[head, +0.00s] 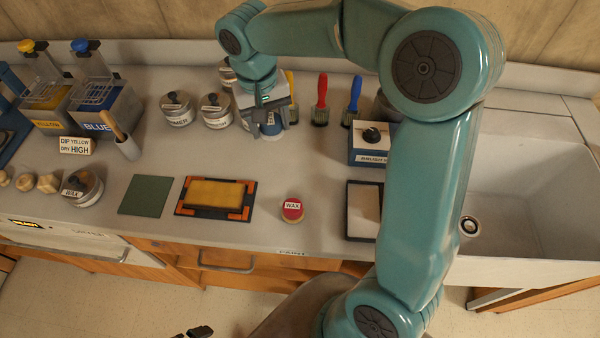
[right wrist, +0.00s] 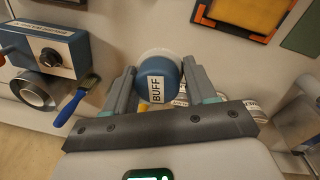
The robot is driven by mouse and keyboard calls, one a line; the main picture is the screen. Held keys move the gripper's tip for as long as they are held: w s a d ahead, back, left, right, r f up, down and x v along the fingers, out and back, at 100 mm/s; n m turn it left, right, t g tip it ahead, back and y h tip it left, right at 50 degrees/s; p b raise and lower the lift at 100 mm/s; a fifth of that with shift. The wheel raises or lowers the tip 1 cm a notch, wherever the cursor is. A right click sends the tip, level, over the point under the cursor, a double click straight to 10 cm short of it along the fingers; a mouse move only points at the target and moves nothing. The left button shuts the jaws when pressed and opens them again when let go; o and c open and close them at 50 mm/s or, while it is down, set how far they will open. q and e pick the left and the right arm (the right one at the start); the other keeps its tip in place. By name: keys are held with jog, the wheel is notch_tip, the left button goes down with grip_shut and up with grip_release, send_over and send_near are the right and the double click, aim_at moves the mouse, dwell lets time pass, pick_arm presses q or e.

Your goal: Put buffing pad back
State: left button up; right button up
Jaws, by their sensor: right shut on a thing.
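The buffing pad has a blue top labelled BUFF in the right wrist view (right wrist: 157,82), with a pale round edge beyond it. My right gripper (right wrist: 163,92) is shut on the pad, one finger on each side. I cannot tell whether the pad touches the bench. Dark tips at the bottom edge of the head view seem to be my left gripper (head: 199,331); its opening is unclear.
Lidded jars (head: 216,111) stand left of my right gripper; red (head: 321,92) and blue (head: 355,95) brushes stand to its right. A yellow block (head: 216,192) in a dark frame, a green mat (head: 147,195) and a red WAX pad (head: 292,209) lie in front. A sink (head: 530,200) is at right.

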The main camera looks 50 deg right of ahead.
jog(key=s+d+r+m, duration=0.3)
jog(key=d, duration=0.2)
send_over(297, 173)
notch_tip(297, 173, down, 14)
jog(key=shift+a+f, duration=0.1)
jog(key=shift+f, duration=0.15)
notch_tip(297, 173, down, 4)
jog(key=shift+f, duration=0.15)
jog(key=shift+w+f, duration=0.1)
jog(key=shift+f, duration=0.25)
jog(key=o, duration=1.1)
jog(key=shift+f, duration=0.1)
